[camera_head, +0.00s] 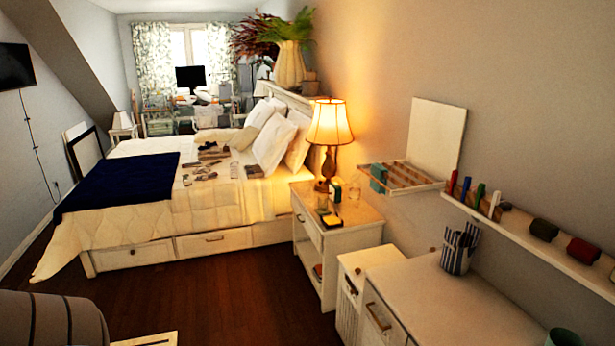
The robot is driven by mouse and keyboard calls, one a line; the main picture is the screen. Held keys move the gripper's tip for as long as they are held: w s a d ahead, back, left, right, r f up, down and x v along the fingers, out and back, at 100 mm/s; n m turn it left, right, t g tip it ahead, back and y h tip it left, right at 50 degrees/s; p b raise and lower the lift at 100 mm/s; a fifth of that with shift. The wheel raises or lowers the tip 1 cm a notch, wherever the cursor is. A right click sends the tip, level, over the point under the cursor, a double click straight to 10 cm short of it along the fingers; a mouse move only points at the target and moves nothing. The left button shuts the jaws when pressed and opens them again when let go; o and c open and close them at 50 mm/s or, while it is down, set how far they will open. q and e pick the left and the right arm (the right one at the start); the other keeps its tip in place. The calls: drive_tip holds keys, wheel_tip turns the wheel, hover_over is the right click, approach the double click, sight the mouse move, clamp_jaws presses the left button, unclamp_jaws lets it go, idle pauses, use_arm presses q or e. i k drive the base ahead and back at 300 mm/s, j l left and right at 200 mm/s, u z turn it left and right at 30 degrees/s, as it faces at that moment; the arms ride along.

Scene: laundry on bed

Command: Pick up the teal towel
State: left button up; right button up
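Several small folded or flat items (205,165) in grey, brown and dark tones lie on the cream bed cover (130,218). They are too small to tell whether one is a teal towel. A teal block-like thing (378,177) stands in the left end of the wooden wall rack (412,180); I cannot tell if it is cloth. Neither of my grippers is in view.
A nightstand (308,235) with a lit lamp (329,125) stands beside the bed. White cabinets (440,300) with a striped cup (457,255) and a wall shelf (560,250) line the right. A rounded striped seat (50,320) is at lower left. The wooden floor (230,295) between is clear.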

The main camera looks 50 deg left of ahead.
sight(377, 170)
drive_tip(key=u, duration=1.1)
drive_tip(key=i+j, duration=0.35)
drive_tip(key=i, duration=0.15)
drive_tip(key=i+j+z, duration=0.1)
drive_tip(key=i+j, duration=0.2)
drive_tip(key=i, duration=0.2)
drive_tip(key=i+j, duration=0.4)
drive_tip(key=i+l, duration=0.05)
drive_tip(key=i, duration=0.05)
